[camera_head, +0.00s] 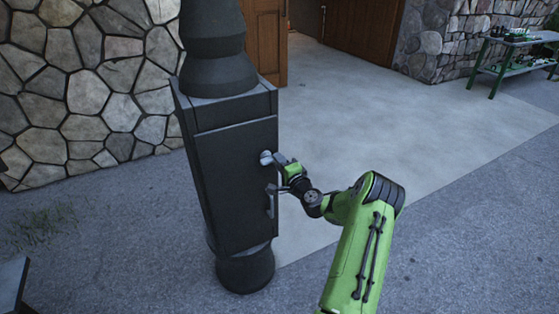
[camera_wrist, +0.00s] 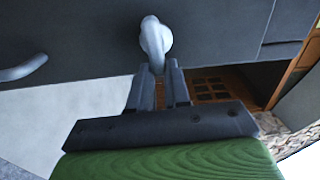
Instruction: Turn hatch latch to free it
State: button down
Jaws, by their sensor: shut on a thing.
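The hatch (camera_head: 238,180) is a dark grey upright panel on the front of a dark post-like housing, and it looks closed. Its light grey latch (camera_head: 265,157) sits near the upper right edge of the panel. In the wrist view the latch (camera_wrist: 154,42) is a rounded knob with a lever pointing down between my fingertips. My gripper (camera_head: 277,162) reaches it from the right, and in the wrist view my gripper (camera_wrist: 159,72) is shut on the lever's end. The finger tips hide that end.
A grey pull handle (camera_head: 271,200) is below the latch; it also shows at the left of the wrist view (camera_wrist: 24,68). A stone wall (camera_head: 80,80) stands behind at left. A green table (camera_head: 515,62) is far right. The paved floor (camera_head: 400,130) between is clear.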

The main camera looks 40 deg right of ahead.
jog(key=shift+f+m, duration=0.15)
jog(key=shift+m, duration=0.25)
jog(key=c, duration=1.1)
grip_release()
jog(key=shift+s, duration=0.1)
jog(key=v, duration=1.5)
jog(key=shift+s+a, duration=0.2)
jog(key=shift+s, duration=0.1)
